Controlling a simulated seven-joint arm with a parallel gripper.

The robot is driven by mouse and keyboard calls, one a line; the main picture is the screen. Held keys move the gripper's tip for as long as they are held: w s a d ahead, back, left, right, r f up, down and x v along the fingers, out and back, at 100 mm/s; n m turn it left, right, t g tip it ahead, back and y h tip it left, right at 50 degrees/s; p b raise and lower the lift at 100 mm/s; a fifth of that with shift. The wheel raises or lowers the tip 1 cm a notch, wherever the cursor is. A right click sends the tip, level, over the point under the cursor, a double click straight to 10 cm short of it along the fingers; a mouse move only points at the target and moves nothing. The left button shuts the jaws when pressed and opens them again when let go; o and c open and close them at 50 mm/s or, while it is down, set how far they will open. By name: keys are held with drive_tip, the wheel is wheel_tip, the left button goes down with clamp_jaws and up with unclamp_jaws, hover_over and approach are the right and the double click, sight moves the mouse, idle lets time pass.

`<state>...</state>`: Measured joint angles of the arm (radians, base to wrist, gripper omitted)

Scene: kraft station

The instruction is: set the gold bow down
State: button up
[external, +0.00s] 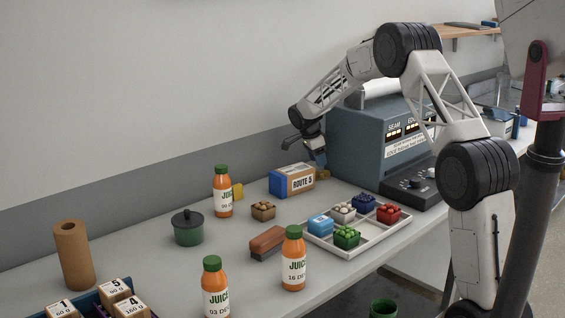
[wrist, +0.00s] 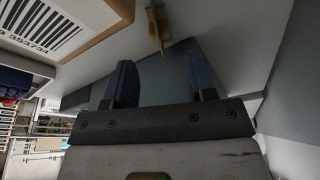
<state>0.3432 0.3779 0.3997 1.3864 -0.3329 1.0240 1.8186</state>
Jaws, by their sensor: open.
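A small gold-brown thing, which looks like the gold bow (external: 322,174), is on the bench at the right end of the parcel marked ROUTE 5 (external: 298,180). In the wrist view the gold bow (wrist: 157,28) lies just past the fingertips, seen edge-on. My gripper (external: 318,156) is above the bow and behind the parcel. In the wrist view its two dark blue fingers (wrist: 160,68) are apart with nothing between them. The bow looks clear of both fingers.
The blue-grey machine (external: 385,140) stands close to the right of my gripper. Juice bottles (external: 293,262), a green pot (external: 188,230) and a brown block (external: 267,243) stand further forward. The wall is close behind.

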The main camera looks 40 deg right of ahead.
drive_tip(key=v, duration=0.6)
drive_tip(key=shift+r, duration=0.25)
drive_tip(key=shift+a, duration=0.1)
idle(0.4)
drive_tip(key=s+a+r+n+t, duration=0.1)
drive_tip(key=s+a+r+n, duration=0.35)
drive_tip(key=s+a, duration=0.35)
drive_tip(key=s+a+r+n+t+y, duration=0.1)
drive_tip(key=s+a+r+n, duration=0.2)
drive_tip(key=s+a+r, duration=0.55)
drive_tip(key=s+a+r+n, duration=0.3)
drive_tip(key=s+a+n, duration=0.15)
drive_tip(key=s, duration=0.55)
drive_tip(key=s+a+f+n, duration=0.1)
drive_tip(key=s+a+n, duration=0.2)
drive_tip(key=s, duration=0.7)
drive_tip(key=s+a+f+n+t+y, duration=0.1)
drive_tip(key=s+a+n, duration=0.3)
drive_tip(key=s, duration=0.7)
drive_tip(key=s+a+f+n+t+y, duration=0.1)
drive_tip(key=s+a+f+n, duration=0.2)
drive_tip(key=s+a, duration=0.3)
drive_tip(key=s, duration=0.4)
drive_tip(key=shift+s+n, duration=0.2)
drive_tip(key=shift+n, duration=0.1)
